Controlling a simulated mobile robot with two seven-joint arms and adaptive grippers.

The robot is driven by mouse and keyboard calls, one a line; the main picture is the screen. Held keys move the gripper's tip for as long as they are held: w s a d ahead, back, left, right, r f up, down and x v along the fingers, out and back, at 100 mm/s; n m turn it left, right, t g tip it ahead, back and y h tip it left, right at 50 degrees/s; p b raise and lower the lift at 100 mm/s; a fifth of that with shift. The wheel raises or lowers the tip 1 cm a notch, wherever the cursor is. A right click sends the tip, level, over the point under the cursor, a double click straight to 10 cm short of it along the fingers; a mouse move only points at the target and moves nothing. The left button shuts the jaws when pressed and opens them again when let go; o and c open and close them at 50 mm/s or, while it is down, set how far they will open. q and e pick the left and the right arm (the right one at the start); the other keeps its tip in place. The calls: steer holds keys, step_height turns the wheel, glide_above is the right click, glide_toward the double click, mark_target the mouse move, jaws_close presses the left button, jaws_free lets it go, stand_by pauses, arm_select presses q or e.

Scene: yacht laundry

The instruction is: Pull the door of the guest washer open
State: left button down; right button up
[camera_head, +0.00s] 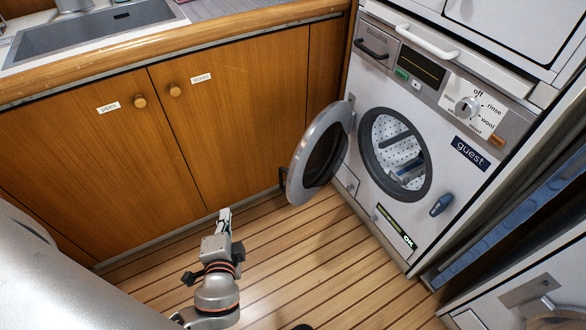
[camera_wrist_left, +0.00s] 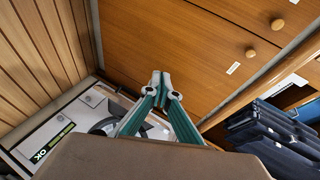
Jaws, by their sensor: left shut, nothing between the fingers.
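The guest washer (camera_head: 452,115) stands at the right of the head view, with a "guest" label on its front. Its round door (camera_head: 309,168) hangs wide open, swung out to the left near the wooden cabinet. The drum opening (camera_head: 395,154) is uncovered and shows the perforated drum inside. My left gripper (camera_head: 224,215) is shut and empty, low over the floor, left of the door and apart from it. In the left wrist view its fingertips (camera_wrist_left: 160,77) meet, and part of the washer (camera_wrist_left: 50,135) shows at lower left. My right gripper is not in view.
A wooden cabinet (camera_head: 100,175) with two knobs runs along the left under a sink (camera_head: 90,33). The plank floor (camera_head: 310,270) is clear in front of the washer. A second machine (camera_head: 545,300) shows at lower right. Dark folded cloths (camera_wrist_left: 275,130) show in the wrist view.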

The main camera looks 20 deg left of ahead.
arm_select(q)
steer(key=w+d+r+m+t+h, duration=0.1)
steer(key=w+d+m+t+h, duration=0.3)
steer(key=d, duration=0.4)
steer(key=w+d+r+m+t+h, duration=0.1)
steer(key=w+d+m+t+h, duration=0.2)
steer(key=w+d, duration=0.45)
steer(key=shift+m+g, duration=0.5)
steer(key=shift+m, duration=0.2)
steer(key=w+a, duration=0.1)
steer(key=w, duration=0.2)
steer(key=w+a, duration=0.1)
steer(key=w, duration=0.2)
steer(key=w+a+p, duration=0.1)
steer(key=w, duration=0.3)
steer(key=shift+f, duration=0.25)
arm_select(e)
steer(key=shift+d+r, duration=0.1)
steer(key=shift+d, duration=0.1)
arm_select(q)
steer(key=shift+a, duration=0.15)
